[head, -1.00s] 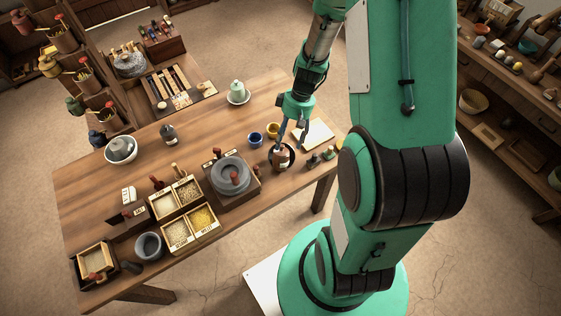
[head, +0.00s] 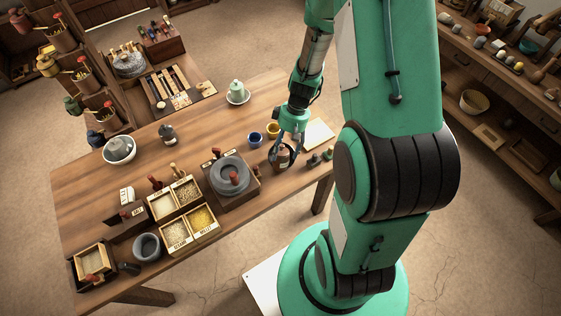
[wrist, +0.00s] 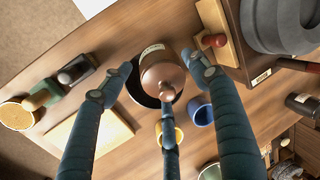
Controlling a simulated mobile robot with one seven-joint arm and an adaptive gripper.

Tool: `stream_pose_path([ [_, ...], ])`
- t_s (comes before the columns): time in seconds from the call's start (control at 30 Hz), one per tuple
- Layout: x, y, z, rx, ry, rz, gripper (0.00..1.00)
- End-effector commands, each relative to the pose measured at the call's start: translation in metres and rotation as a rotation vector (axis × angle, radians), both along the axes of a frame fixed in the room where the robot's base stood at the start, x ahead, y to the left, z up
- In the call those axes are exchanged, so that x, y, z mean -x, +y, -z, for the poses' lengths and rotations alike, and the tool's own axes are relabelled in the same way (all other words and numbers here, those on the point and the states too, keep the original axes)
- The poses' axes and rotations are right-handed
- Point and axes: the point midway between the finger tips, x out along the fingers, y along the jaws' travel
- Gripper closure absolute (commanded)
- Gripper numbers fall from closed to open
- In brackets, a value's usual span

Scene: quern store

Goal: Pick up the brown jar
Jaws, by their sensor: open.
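The brown jar (wrist: 163,78) has a rounded coppery top with a small knob and a pale label. In the wrist view it stands on or in front of a round black dish (wrist: 136,88). In the head view the jar (head: 282,159) is at the table's right end, partly hidden by my fingers. My gripper (head: 284,150) is over the jar from above. In the wrist view its blue-grey fingers (wrist: 158,76) are spread, one to the left, one to the right and one below the jar. I cannot tell whether any finger touches it.
Blue (head: 255,139) and yellow (head: 273,129) cups stand close by. A pale board (head: 318,134) lies to the right, with small stoppered items (head: 315,160) in front. A stone quern (head: 228,176) stands to the left.

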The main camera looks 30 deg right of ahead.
Motion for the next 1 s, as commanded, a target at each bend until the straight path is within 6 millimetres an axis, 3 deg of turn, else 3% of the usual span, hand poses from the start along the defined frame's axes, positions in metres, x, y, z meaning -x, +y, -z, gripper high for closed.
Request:
stream_pose_path([
  [0.23, 0.002, 0.007, 0.024, 0.000, 0.001, -0.001, 0.39],
  [0.83, 0.002, 0.008, 0.025, 0.000, 0.000, -0.001, 0.39],
  [1.0, 0.002, 0.007, 0.025, 0.000, 0.000, -0.001, 0.73],
])
